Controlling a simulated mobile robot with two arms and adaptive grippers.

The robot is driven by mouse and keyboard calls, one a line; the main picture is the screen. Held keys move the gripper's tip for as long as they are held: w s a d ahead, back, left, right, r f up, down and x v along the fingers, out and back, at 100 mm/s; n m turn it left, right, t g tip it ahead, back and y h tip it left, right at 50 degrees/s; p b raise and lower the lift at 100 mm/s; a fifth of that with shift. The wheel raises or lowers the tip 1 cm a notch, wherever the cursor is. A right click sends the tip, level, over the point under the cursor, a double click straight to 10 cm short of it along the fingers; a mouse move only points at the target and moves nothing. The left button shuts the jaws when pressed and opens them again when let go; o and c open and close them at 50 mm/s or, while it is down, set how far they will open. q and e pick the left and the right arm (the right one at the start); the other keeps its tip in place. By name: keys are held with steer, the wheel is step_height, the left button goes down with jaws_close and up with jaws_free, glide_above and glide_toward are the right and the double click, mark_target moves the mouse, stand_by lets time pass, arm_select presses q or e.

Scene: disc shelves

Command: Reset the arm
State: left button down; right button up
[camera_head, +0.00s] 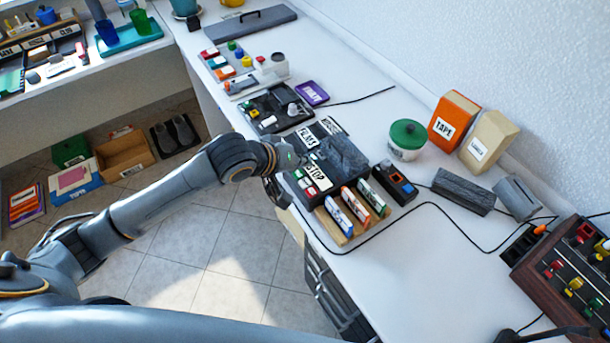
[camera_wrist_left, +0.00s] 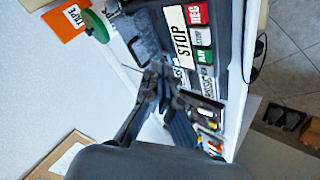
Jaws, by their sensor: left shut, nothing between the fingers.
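My left arm reaches in from the left in the head view. Its gripper (camera_head: 278,188) is at the front edge of the white counter, beside a dark device (camera_head: 345,158) with a STOP label and colored buttons. In the left wrist view the fingers (camera_wrist_left: 157,82) are shut with nothing between them. They appear in front of the device, near the STOP label (camera_wrist_left: 181,38); whether they touch it I cannot tell. My right gripper is not in view.
A wooden rack (camera_head: 333,229) of colored cases stands right of the device. A green-lidded jar (camera_head: 407,140), an orange TAPE box (camera_head: 453,120) and a beige box (camera_head: 488,140) stand behind. A black cable crosses the counter.

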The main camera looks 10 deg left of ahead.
arm_select(q)
steer(key=shift+f, duration=0.1)
stand_by(0.7)
steer(key=shift+s+d+f, duration=0.1)
steer(key=shift+s+d, duration=0.05)
steer(key=shift+s, duration=0.05)
steer(key=s+a+f+m+g+y, duration=0.1)
steer(key=s+a+f+y, duration=0.15)
steer(key=s, duration=0.55)
steer(key=s+a+f+m+g+y, duration=0.1)
steer(key=s+a+f+m+g, duration=0.2)
steer(key=s, duration=0.6)
steer(key=s+a+f+y, duration=0.15)
steer(key=s+a, duration=0.25)
steer(key=s, duration=0.4)
step_height(320, 180, down, 27)
steer(key=s+g, duration=0.1)
steer(key=g, duration=0.1)
steer(key=s+a+f, duration=0.3)
steer(key=s+f, duration=1.3)
steer(key=s, duration=0.1)
steer(key=shift+f+m+g, duration=0.15)
steer(key=shift+m+g, duration=0.25)
